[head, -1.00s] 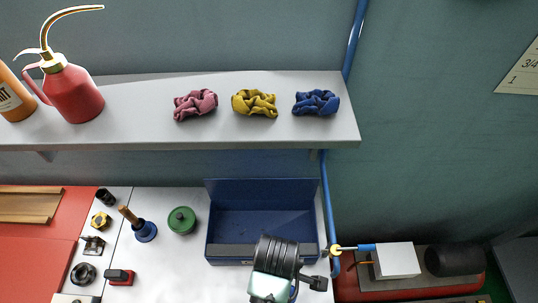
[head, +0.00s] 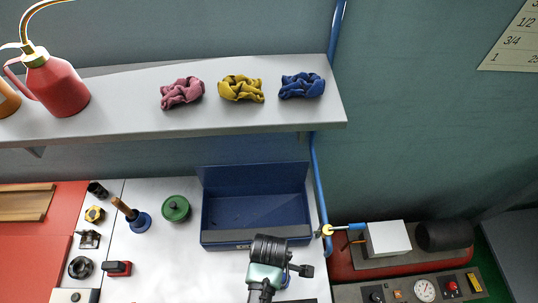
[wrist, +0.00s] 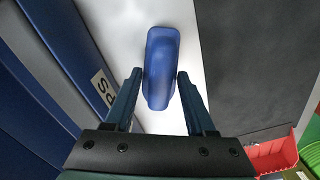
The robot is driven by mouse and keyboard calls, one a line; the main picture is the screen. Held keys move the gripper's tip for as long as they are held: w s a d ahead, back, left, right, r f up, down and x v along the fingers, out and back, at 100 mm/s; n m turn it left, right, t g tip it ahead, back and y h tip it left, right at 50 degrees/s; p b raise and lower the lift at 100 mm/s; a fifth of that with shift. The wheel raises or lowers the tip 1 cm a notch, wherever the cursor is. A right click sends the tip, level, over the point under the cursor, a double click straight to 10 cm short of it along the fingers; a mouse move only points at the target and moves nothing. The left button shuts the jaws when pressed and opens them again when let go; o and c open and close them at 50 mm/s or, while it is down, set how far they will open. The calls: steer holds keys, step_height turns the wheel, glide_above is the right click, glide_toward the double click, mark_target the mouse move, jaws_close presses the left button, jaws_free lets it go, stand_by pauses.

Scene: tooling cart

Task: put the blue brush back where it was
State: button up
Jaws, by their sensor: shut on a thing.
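The blue brush (wrist: 161,68) is a smooth, rounded blue piece in the middle of the wrist view, between the two fingers. My gripper (wrist: 158,76) is shut on it, over a white surface. In the head view my gripper is mostly hidden by my own wrist; a small blue patch (head: 285,280) beside it may be the brush. I cannot tell whether the brush touches the surface below. The open blue toolbox (head: 206,218) stands just behind my wrist in the head view, and its labelled side (wrist: 82,62) lies left of the brush in the wrist view.
A green round tin (head: 176,208) and a blue wooden-handled plunger-like tool (head: 138,222) stand left of the toolbox. Small black and red parts stand further left. The white worktop (head: 185,270) is clear between them and my arm. A shelf (head: 220,120) overhangs behind.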

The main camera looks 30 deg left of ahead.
steer(key=o, duration=1.2)
step_height(320, 180, up, 12)
steer(key=shift+r, duration=0.2)
